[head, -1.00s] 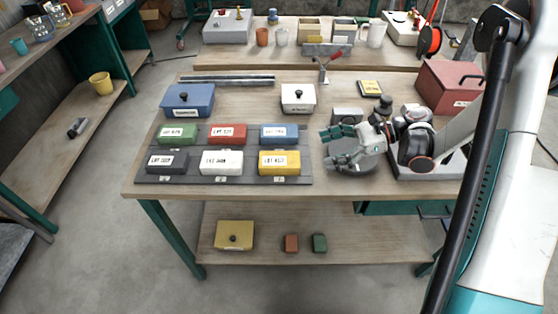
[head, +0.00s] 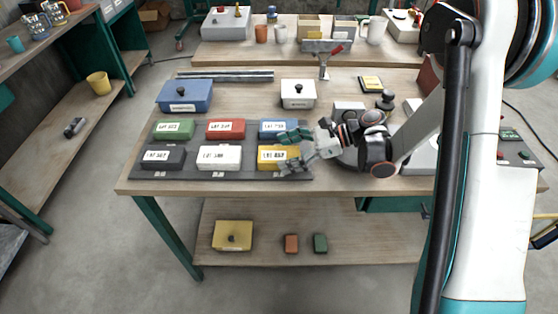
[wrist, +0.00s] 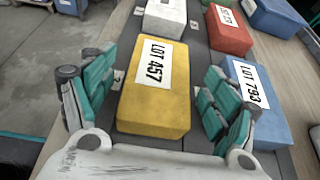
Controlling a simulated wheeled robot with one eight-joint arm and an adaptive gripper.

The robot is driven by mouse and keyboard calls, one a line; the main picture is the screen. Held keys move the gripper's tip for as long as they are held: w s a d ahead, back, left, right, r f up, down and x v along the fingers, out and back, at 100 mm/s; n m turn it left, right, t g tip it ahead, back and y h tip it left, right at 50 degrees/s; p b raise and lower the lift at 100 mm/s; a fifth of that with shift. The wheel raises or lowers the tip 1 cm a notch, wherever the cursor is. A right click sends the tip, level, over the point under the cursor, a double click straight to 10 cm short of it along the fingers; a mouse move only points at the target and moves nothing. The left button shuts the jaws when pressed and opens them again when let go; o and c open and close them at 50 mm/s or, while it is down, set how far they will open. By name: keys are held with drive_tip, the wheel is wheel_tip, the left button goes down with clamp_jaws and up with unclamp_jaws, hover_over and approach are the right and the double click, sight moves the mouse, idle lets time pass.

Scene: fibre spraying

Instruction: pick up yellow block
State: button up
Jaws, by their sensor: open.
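The yellow block (head: 268,157) sits at the front right of a dark tray (head: 305,178) on the workbench. In the wrist view the yellow block (wrist: 154,90) bears a white label reading LOT 457. My gripper (head: 290,152) is at the block's right end in the head view and hides part of it. In the wrist view my open gripper (wrist: 152,92) has one set of teal-padded fingers on each side of the block, with gaps to it. Whether the fingertips reach down beside the block is hard to tell.
A blue block (head: 272,128), also in the wrist view (wrist: 257,105), lies close beside my right-hand fingers. White (head: 219,157), red (head: 225,128), green (head: 173,128) and dark (head: 162,158) blocks share the tray. A blue lidded box (head: 185,96) and white box (head: 298,94) stand behind.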

drive_tip(key=shift+a+f, duration=0.15)
drive_tip(key=shift+a, duration=0.2)
drive_tip(key=c, duration=1.6)
